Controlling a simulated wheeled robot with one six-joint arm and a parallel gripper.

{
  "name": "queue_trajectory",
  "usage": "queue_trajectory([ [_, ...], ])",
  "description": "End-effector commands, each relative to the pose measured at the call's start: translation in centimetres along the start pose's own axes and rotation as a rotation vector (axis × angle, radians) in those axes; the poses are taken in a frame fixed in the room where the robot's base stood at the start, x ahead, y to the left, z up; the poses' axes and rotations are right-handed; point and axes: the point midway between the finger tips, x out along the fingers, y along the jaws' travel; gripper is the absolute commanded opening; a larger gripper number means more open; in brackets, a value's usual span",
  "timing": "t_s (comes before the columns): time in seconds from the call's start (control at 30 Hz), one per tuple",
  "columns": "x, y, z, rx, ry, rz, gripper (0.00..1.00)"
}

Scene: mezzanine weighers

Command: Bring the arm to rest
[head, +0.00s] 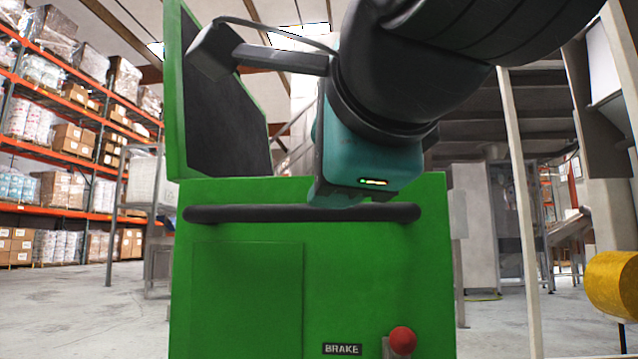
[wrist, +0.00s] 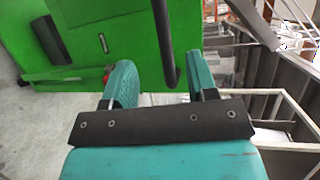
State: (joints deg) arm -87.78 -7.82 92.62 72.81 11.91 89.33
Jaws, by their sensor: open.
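My gripper (head: 338,196) is teal and hangs from my dark arm in the upper middle of the head view, in front of a green cabinet. Its fingertips are partly hidden there, close to the cabinet's black handle bar (head: 250,214). In the wrist view my gripper (wrist: 161,72) shows two teal fingers standing apart. The black bar (wrist: 163,40) runs down between them in the picture. No finger is seen closed on it, and I cannot tell whether either touches it.
The green cabinet (head: 240,280) has a raised panel, a BRAKE label (head: 342,350) and a red knob (head: 402,340). Orange shelving (head: 70,145) stands at left. A pale post (head: 522,210) and yellow cylinder (head: 612,285) stand at right. Floor shows at left (head: 80,310).

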Motion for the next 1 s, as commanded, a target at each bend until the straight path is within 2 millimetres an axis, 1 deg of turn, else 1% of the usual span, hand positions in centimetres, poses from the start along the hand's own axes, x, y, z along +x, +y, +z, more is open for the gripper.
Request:
queue_trajectory([
  [0.33,-0.3,0.0,0.7,-0.003,-0.015,0.002,0.53],
  [0.6,-0.2,0.0,0.7,-0.005,-0.015,0.002,0.53],
  [0.67,0.1,0.0,0.6,-0.028,-0.015,0.008,0.53],
  [0.77,1.5,0.2,0.1,-0.159,-0.026,0.047,0.53],
  [0.87,4.0,1.7,-1.1,-0.413,-0.065,0.142,0.53],
  [0.9,5.0,2.8,-2.1,-0.536,-0.093,0.197,0.53],
  [0.97,6.0,5.0,-3.7,-0.723,-0.156,0.293,0.53],
  [1.0,6.4,6.6,-5.0,-0.839,-0.210,0.360,0.53],
])
